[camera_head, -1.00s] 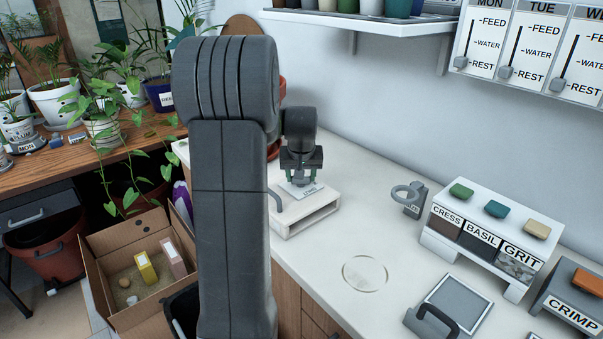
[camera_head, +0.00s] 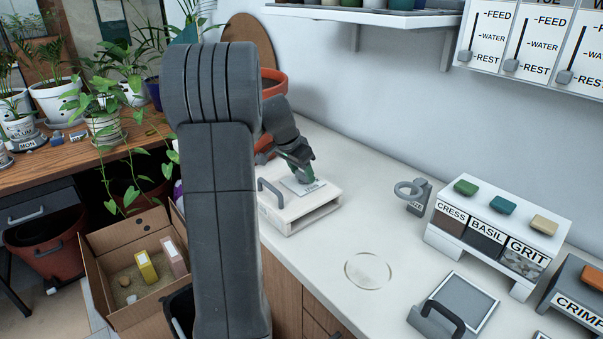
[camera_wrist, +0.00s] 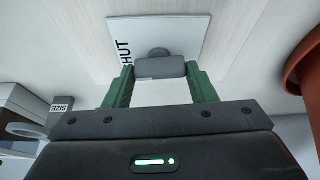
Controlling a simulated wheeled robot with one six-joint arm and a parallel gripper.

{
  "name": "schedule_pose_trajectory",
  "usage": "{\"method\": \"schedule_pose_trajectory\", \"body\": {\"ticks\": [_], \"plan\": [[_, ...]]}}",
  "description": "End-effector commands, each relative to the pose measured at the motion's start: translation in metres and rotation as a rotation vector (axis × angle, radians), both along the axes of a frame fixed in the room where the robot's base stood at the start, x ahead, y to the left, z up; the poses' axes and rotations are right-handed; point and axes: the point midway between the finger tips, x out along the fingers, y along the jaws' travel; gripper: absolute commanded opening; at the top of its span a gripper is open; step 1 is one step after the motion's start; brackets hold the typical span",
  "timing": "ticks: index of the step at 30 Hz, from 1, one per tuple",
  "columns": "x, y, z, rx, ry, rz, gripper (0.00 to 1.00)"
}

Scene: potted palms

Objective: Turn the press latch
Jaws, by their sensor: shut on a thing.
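In the wrist view the plate (camera_wrist: 190,28) shows the letters "HUT", partly covered. The grey latch bar (camera_wrist: 158,67) sits over a round pivot on this plate. My gripper (camera_wrist: 160,80) has its green fingers shut on the two ends of the latch bar. In the head view my gripper (camera_head: 302,176) leans over the press and hides the latch.
A terracotta pot (camera_head: 273,82) stands close behind my wrist. Right of the press are a grey ring stand (camera_head: 411,195), a flat disc (camera_head: 368,270) and the seed box (camera_head: 490,235). The counter between press and disc is clear.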

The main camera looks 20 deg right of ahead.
Motion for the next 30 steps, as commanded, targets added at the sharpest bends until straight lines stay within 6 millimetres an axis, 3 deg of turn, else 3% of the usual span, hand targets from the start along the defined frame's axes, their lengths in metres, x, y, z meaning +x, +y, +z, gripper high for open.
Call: {"method": "schedule_pose_trajectory", "body": {"ticks": [22, 23, 26, 30], "plan": [[0.0006, 0.0004, -0.0002, 0.001, -0.001, -0.092, 0.28], [0.0006, 0.0004, -0.0002, 0.001, -0.001, -0.092, 0.53], [0.0006, 0.0003, -0.0001, 0.001, 0.0, -0.091, 0.72], [0.0005, 0.0003, -0.0001, 0.001, 0.0, -0.091, 0.73]]}}
